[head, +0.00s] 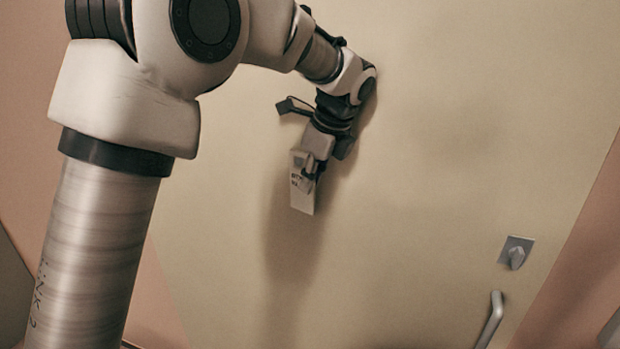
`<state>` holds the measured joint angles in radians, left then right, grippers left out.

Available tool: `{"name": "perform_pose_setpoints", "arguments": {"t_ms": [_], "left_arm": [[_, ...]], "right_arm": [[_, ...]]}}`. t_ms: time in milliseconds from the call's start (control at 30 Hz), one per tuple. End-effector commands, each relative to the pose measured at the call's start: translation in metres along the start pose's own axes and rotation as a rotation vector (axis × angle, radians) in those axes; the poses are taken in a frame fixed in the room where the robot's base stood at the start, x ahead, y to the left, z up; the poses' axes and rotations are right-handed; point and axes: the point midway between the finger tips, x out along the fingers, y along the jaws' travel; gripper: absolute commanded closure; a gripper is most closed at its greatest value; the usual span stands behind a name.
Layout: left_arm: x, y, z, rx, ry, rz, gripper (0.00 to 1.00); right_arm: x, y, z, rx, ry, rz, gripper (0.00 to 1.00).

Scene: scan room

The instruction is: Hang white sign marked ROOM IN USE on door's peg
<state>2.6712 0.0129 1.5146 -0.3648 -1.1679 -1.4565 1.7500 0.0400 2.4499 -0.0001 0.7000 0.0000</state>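My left gripper (310,172) is in the middle of the head view, pointing down in front of the pale door (440,140). It is shut on a small white sign (302,200), which hangs below and between its fingers. Some dark marking shows on the sign, but it is too small to read and partly covered by the fingers. The door's peg cannot be made out; the gripper and sign may cover it. I cannot tell whether the sign touches the door. My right gripper is out of view.
A grey latch plate with a knob (516,252) is on the door at the lower right. A curved handle (490,320) is below it. Pinkish wall (585,235) borders the door on both sides. The door surface between gripper and handle is clear.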

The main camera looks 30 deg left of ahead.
Motion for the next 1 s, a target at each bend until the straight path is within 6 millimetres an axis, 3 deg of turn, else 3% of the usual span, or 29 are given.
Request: {"name": "perform_pose_setpoints", "arguments": {"t_ms": [433, 567, 800, 1000], "left_arm": [[-0.005, -0.001, 0.000, 0.000, 0.000, -0.003, 0.64], [-0.030, 0.000, 0.000, 0.000, -0.003, -0.008, 0.64], [-0.092, 0.003, 0.000, -0.002, -0.003, -0.008, 0.64], [-0.120, 0.005, -0.001, -0.001, -0.001, -0.005, 0.64]], "right_arm": [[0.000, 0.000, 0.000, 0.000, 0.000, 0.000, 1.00], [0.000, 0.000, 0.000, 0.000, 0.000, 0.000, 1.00], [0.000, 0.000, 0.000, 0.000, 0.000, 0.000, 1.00], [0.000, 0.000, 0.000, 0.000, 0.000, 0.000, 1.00]]}}
